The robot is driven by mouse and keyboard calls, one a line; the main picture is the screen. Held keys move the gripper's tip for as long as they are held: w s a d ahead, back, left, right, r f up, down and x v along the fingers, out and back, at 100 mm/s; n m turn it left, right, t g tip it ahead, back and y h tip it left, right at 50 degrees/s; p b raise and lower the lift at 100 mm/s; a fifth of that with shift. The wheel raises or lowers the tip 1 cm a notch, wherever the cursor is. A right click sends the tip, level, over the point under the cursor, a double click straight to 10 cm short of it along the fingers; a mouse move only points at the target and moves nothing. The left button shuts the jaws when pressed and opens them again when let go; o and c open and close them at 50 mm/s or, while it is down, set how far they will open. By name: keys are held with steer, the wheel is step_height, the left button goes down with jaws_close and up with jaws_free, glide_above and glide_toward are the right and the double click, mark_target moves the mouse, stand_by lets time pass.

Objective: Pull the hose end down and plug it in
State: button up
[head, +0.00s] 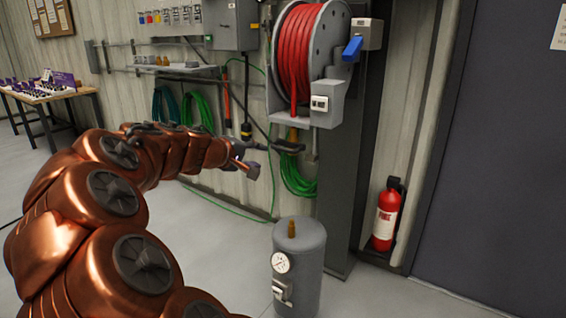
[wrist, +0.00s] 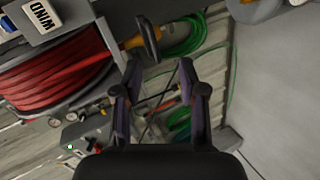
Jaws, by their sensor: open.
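The red hose (head: 296,55) is wound on a grey reel on a post. Its end hangs below the reel, with an orange section (head: 293,134) and a dark loop (head: 289,147). In the wrist view the orange part (wrist: 130,42) and loop (wrist: 152,38) lie just beyond my fingertips, a little to the left. My gripper (head: 262,158) is open and empty, left of the hose end in the head view; its two fingers (wrist: 158,75) show apart in the wrist view. A grey tank (head: 312,262) with a gauge stands below, a brass fitting (head: 291,229) upright on top.
Green hose coils (head: 297,178) hang on the wall behind. A red fire extinguisher (head: 386,220) stands right of the post. A table (head: 52,97) is at the far left. Floor left of the tank is clear.

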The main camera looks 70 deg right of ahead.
mark_target(282, 150)
steer(key=shift+s+d+f+n+h+b, duration=0.1)
steer(key=shift+d+f+n+h+b, duration=0.55)
steer(key=shift+d, duration=2.35)
steer(key=shift+s+d+f+n+h+b, duration=0.15)
steer(key=shift+d+f+b, duration=0.6)
steer(key=shift+d, duration=2.2)
steer(key=shift+s+d+f+n+h+b, duration=0.15)
steer(key=shift+d+f+n+h, duration=0.65)
steer(key=shift+d, duration=2.2)
steer(key=shift+w+f+m+y, duration=0.1)
steer(key=shift+f+m+y, duration=0.2)
steer(key=shift+f+y, duration=0.1)
jaws_close()
